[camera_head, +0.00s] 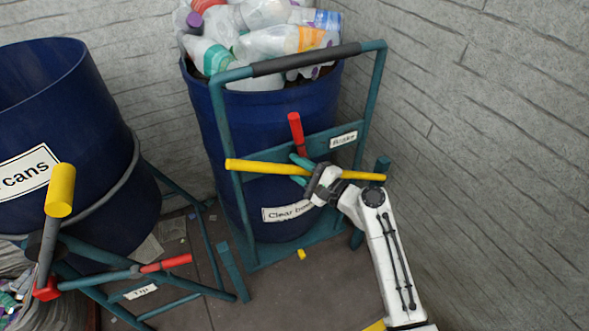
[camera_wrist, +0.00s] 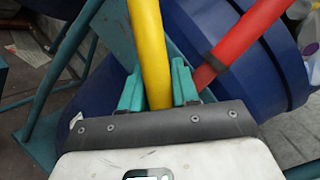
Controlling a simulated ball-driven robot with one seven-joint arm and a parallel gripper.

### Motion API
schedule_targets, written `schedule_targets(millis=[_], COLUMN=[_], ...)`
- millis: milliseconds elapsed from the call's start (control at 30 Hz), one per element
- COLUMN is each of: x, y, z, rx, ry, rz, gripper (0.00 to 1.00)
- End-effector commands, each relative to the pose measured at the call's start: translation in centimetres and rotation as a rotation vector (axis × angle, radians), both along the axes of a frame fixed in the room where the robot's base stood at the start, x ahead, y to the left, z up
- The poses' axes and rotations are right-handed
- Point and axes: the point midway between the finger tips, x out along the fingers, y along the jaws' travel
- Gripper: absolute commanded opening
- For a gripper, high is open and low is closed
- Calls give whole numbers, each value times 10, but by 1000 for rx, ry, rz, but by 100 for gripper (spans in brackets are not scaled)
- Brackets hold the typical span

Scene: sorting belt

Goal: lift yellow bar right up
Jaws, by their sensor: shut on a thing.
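The yellow bar (camera_head: 258,167) runs nearly level across the front of the teal frame, in front of the blue barrel of bottles. My gripper (camera_head: 301,168) reaches it from the right and is shut on it near its middle. In the wrist view the yellow bar (camera_wrist: 148,50) passes between my two teal fingers (camera_wrist: 158,88), which close around it. The dark palm hides the bar's near part. A red-handled lever (camera_head: 297,133) stands just behind and above my gripper, and shows to the right of the fingers in the wrist view (camera_wrist: 243,42).
The blue barrel (camera_head: 215,120) full of plastic bottles (camera_head: 265,40) stands inside the teal frame (camera_head: 375,90). A cans barrel (camera_head: 100,110) is at left, with a yellow-ended lever (camera_head: 60,190) and a red handle (camera_head: 167,263) by it. A grey block wall (camera_head: 480,130) stands close at right.

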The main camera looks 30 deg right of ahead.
Motion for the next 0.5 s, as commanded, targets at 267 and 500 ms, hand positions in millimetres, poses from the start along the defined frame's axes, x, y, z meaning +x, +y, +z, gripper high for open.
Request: schedule_targets(millis=[267,500], x=[0,0], y=[-1,-1], z=[0,0], rx=[0,-1], ry=[0,-1], rz=[-1,-1], gripper=[35,51])
